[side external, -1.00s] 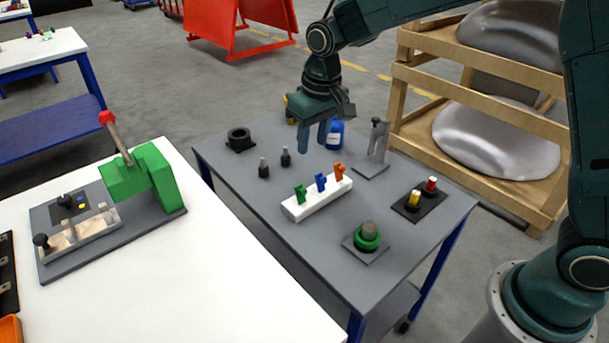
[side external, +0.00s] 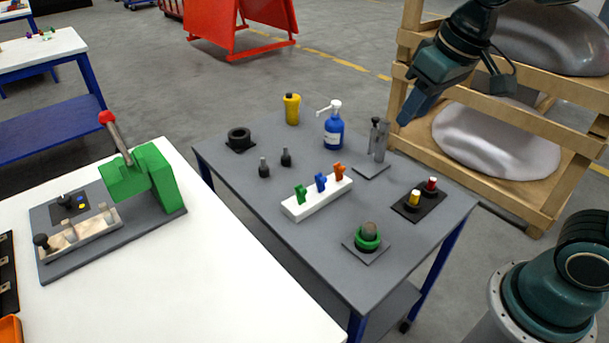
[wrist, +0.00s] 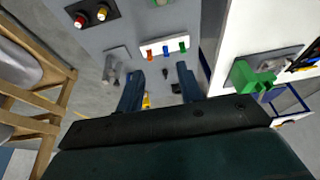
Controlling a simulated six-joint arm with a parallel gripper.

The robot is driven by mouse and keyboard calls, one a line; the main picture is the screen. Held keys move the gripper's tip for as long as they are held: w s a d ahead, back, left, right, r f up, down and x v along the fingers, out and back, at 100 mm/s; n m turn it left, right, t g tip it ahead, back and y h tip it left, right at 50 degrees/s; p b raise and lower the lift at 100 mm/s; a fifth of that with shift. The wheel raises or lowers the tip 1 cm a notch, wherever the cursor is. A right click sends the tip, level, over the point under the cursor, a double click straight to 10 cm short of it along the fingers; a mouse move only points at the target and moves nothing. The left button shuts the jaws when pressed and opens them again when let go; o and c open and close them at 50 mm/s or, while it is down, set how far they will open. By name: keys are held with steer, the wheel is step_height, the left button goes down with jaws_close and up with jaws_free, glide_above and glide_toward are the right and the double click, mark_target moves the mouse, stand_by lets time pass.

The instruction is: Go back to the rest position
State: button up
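My gripper (side external: 410,112) hangs in the air above and beyond the right back edge of the grey table (side external: 320,262), in front of the wooden rack. In the wrist view the two blue fingers of my gripper (wrist: 159,70) stand well apart with nothing held between them. A yellow bottle (wrist: 146,101) shows between the fingers in that view, but it stands far below on the table.
The grey table holds a blue pump bottle (side external: 333,132), a metal clamp stand (side external: 379,140), a white block with coloured pieces (side external: 296,211), a green-ringed knob (side external: 367,240) and a button box (side external: 409,210). The wooden rack (side external: 540,115) with large grey shells is close behind my gripper.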

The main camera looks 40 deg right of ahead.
steer(key=s+d+f+t, duration=0.1)
steer(key=s+d, duration=0.1)
steer(key=s, duration=1)
steer(key=shift+s+d+t, duration=0.15)
steer(key=shift+s+t, duration=0.05)
steer(key=shift+t, duration=0.1)
